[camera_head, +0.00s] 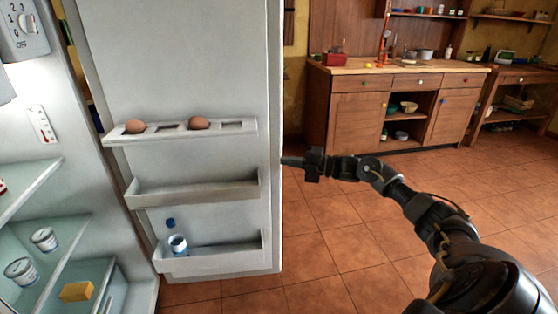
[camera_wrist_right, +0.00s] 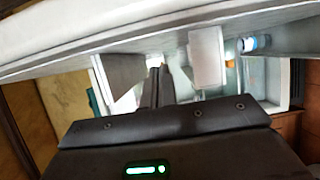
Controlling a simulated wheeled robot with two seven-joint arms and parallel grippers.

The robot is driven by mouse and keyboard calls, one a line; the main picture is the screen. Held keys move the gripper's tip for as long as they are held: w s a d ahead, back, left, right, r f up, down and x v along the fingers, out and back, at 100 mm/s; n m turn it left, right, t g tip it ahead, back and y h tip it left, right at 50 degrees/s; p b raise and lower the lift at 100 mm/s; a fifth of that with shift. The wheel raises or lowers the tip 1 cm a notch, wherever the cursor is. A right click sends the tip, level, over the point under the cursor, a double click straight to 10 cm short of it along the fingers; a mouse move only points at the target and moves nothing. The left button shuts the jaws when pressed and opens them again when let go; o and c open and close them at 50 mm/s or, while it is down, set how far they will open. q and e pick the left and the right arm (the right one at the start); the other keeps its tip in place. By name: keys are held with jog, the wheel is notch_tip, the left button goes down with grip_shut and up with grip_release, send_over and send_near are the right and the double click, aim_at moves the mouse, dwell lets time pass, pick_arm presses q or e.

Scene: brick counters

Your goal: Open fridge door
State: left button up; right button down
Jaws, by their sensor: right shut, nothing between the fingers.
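The fridge door (camera_head: 190,85) stands swung open in the head view, its inner side with shelves facing me. The fridge interior (camera_head: 50,240) shows at the left. My right gripper (camera_head: 284,160) is at the door's free right edge, its fingers shut with nothing between them. In the right wrist view the shut fingers (camera_wrist_right: 157,78) point toward the fridge, with the door's edge (camera_wrist_right: 130,40) across the top of the picture. I cannot tell whether the fingertips touch the door. My left gripper is in neither view.
The door shelves hold two eggs (camera_head: 198,123) and a bottle (camera_head: 177,243). Cups (camera_head: 43,239) and a yellow block (camera_head: 77,291) sit inside the fridge. A wooden counter (camera_head: 395,67) stands at the back right. The tiled floor (camera_head: 345,225) right of the door is clear.

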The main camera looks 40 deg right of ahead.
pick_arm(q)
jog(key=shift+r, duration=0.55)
pick_arm(e)
jog(key=v, duration=0.5)
jog(key=shift+w+d+f, duration=0.1)
jog(key=shift+d+f, duration=0.1)
jog(key=shift+d, duration=0.2)
